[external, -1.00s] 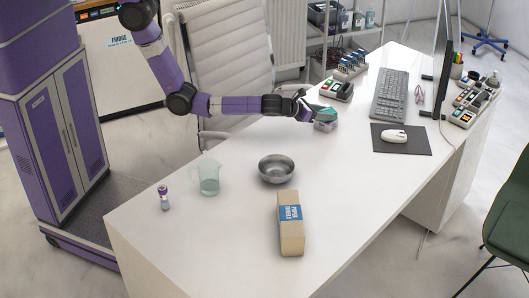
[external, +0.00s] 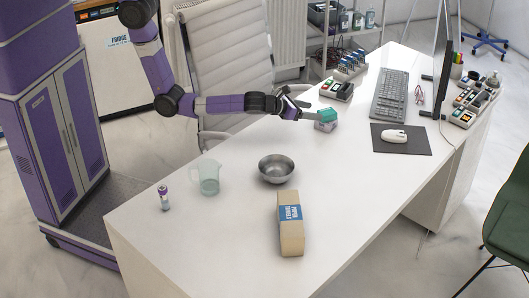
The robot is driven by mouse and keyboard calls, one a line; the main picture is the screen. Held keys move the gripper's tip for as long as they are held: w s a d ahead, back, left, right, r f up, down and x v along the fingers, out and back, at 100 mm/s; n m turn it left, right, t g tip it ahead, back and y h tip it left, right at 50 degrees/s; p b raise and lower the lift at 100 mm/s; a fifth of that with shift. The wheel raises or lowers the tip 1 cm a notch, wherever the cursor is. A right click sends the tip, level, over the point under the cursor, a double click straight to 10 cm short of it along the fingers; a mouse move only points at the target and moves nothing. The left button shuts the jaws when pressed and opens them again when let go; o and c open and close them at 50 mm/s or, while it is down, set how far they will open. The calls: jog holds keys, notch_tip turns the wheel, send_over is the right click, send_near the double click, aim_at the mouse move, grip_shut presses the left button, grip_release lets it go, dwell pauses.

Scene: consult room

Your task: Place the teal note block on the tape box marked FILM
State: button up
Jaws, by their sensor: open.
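The teal note block (external: 327,115) rests on top of a small pale box with a pinkish-purple side (external: 326,127) on the desk, right of the arm's end. Any marking on this box is too small to read, so I cannot tell whether it says FILM. My gripper (external: 308,112) is open and empty just left of the teal block, with a small gap or light contact that I cannot make out.
Behind the blocks is a tray of small items (external: 336,91). A keyboard (external: 390,95), mouse (external: 394,135), metal bowl (external: 276,169), clear jug (external: 208,178), small bottle (external: 164,198) and paper towel box (external: 290,224) stand on the white desk (external: 240,235). The desk's front-middle is clear.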

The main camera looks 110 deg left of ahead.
jog(key=v, duration=0.5)
dwell(0.5)
